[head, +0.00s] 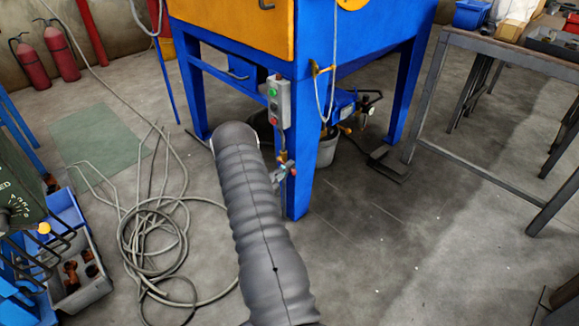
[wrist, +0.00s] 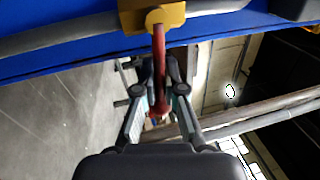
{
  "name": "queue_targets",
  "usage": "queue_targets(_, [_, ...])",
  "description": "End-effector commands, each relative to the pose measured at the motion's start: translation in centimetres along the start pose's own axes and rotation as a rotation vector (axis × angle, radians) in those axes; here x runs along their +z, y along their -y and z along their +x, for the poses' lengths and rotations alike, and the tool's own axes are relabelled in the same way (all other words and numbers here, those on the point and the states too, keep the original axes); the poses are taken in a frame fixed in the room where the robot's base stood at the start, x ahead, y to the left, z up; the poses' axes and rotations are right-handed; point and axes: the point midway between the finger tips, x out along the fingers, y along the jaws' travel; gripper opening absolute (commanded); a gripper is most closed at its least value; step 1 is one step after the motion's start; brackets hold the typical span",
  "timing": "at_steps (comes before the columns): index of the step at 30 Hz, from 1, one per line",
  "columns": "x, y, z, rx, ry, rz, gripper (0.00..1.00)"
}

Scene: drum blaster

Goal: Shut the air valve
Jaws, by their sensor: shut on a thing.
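The air valve has a brass-yellow body (wrist: 155,16) at the top of the wrist view, against a blue beam. Its red lever (wrist: 159,55) runs down the picture from the body, across the line of the grey hose. My gripper (wrist: 158,80) is shut on the red lever, with one finger on each side of it. In the head view a small red part of the valve (head: 292,171) shows on the blue cabinet leg. My arm hides most of the gripper there.
The blue blasting cabinet (head: 312,38) stands ahead on legs. A grey switch box (head: 279,102) with green and red buttons sits above the valve. A bucket (head: 327,149) stands behind the leg. Coiled hose (head: 153,235) lies at left. A workbench (head: 500,47) stands at right, with clear floor before it.

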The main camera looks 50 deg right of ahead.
Motion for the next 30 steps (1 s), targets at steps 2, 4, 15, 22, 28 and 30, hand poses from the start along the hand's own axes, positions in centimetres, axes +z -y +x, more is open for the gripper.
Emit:
queue_targets(2, [-0.7,-0.1,0.2,-0.001,-0.016,-0.01,0.0])
queue_targets(4, [-0.7,-0.1,0.1,-0.001,-0.015,-0.01,0.0])
queue_targets(15, [-0.3,-0.1,-0.2,0.0,-0.006,-0.007,0.34])
queue_targets(22, [-0.2,0.0,-0.3,0.0,-0.003,-0.004,0.34])
queue_targets(28, [0.0,0.0,-2.4,0.0,0.001,-0.003,0.34])
queue_targets(30, [0.0,0.0,-3.6,0.001,0.002,-0.004,0.34])
